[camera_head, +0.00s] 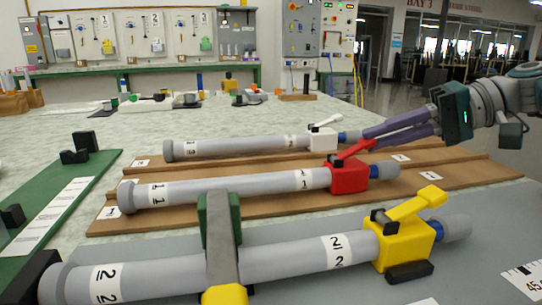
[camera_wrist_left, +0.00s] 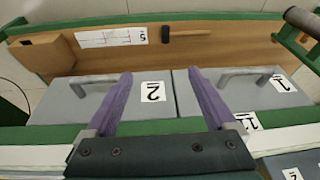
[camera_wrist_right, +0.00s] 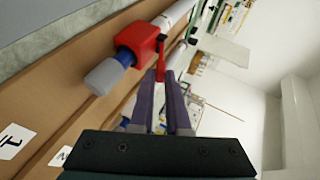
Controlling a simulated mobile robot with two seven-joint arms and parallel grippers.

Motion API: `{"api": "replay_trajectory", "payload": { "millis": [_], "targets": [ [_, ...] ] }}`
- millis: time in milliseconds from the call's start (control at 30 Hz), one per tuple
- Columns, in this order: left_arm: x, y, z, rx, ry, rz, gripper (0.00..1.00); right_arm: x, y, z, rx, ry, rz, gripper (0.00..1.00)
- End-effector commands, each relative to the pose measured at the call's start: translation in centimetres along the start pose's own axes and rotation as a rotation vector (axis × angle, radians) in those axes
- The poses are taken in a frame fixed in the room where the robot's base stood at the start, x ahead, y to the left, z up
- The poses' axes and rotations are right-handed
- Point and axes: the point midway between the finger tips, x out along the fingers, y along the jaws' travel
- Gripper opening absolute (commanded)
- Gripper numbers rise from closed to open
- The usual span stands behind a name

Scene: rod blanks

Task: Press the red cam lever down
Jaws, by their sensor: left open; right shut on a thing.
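The red cam lever (camera_head: 354,150) slants up to the right from the red clamp block (camera_head: 349,176). The block sits around the grey rod labelled 1 (camera_head: 230,185), the middle one of the three rods. My right gripper (camera_head: 371,135) reaches in from the right and is shut on the lever's raised end. In the right wrist view the red lever (camera_wrist_right: 160,58) shows at the purple fingertips, beside the red block (camera_wrist_right: 139,46). My left gripper (camera_wrist_left: 158,73) is open and empty in the left wrist view, above grey drawer fronts; it is outside the head view.
A white clamp (camera_head: 323,138) sits on the rod behind, and a yellow clamp (camera_head: 402,245) on the rod in front. Drawers with handles (camera_wrist_left: 248,78) lie below my left gripper.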

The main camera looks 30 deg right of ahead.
Motion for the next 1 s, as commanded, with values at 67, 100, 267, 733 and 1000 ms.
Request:
{"api": "replay_trajectory", "payload": {
  "millis": [67,100,267,733,1000],
  "targets": [
    [1.8,0.0,0.6,0.002,0.0,-0.001,0.89,0.3,1.0,0.1,0.015,0.001,-0.035,0.0],
    [2.2,0.0,0.7,0.002,0.0,-0.002,0.89,0.3,1.0,0.1,0.021,0.001,-0.049,0.0],
    [3.2,0.1,1.0,0.002,0.0,-0.001,0.89,0.2,1.1,0.1,0.039,0.0,-0.089,0.0],
    [3.5,0.2,1.1,-0.003,0.001,0.002,0.89,0.1,1.0,0.1,0.05,-0.002,-0.108,0.0],
    [3.5,0.4,1.1,-0.008,0.002,0.007,0.89,0.1,1.0,0.1,0.049,-0.002,-0.108,0.35]
  ]
}}
